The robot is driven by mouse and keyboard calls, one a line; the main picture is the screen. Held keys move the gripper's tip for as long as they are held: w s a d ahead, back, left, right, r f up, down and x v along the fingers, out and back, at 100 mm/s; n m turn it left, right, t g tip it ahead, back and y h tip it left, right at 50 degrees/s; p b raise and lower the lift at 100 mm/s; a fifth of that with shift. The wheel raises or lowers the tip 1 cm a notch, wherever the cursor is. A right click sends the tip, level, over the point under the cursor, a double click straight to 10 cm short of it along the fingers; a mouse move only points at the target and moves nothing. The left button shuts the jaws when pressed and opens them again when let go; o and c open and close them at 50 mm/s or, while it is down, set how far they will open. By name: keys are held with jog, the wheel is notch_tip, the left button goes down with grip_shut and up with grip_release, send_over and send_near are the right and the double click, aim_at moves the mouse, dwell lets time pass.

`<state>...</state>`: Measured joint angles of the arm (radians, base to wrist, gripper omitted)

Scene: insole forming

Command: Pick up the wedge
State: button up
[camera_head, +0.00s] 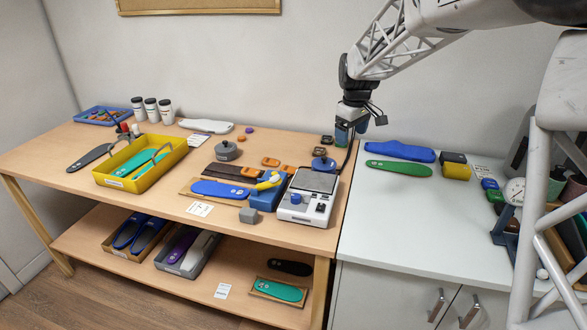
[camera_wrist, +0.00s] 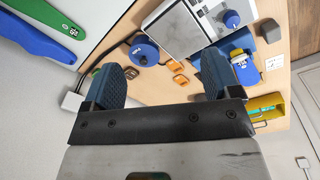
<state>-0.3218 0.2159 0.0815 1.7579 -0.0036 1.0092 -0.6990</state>
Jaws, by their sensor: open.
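A small grey block (camera_head: 249,215), probably the wedge, lies near the front edge of the wooden table, in front of the blue box (camera_head: 266,196). In the wrist view a small dark grey block (camera_wrist: 268,30) near the upper right seems to be the same one. My gripper (camera_head: 347,128) is at the back right of the table, well away from the block. In the wrist view its two blue ribbed fingers (camera_wrist: 160,78) stand wide apart with nothing between them. The gripper is open.
A white scale (camera_head: 305,203) stands right of the blue box. A yellow tray (camera_head: 180,144) stands left. Green and blue insoles lie on the white cabinet at right.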

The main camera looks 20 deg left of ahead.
jog(key=w+a+f+n, duration=0.3)
jog(key=w+a+f, duration=0.45)
jog(key=a, duration=0.35)
jog(key=n, duration=0.3)
send_over(292, 170)
jog(key=shift+g, duration=0.4)
jog(key=f, duration=1)
jog(key=shift+s+a, duration=0.1)
jog(key=shift+a, duration=0.2)
jog(key=shift+f, duration=1.25)
jog(key=shift+f, duration=0.1)
jog(key=shift+w+d+f, duration=0.1)
jog(key=shift+f, duration=1.15)
jog(key=shift+w+d+f, duration=0.1)
jog(key=shift+f, duration=1.15)
jog(key=c, duration=1)
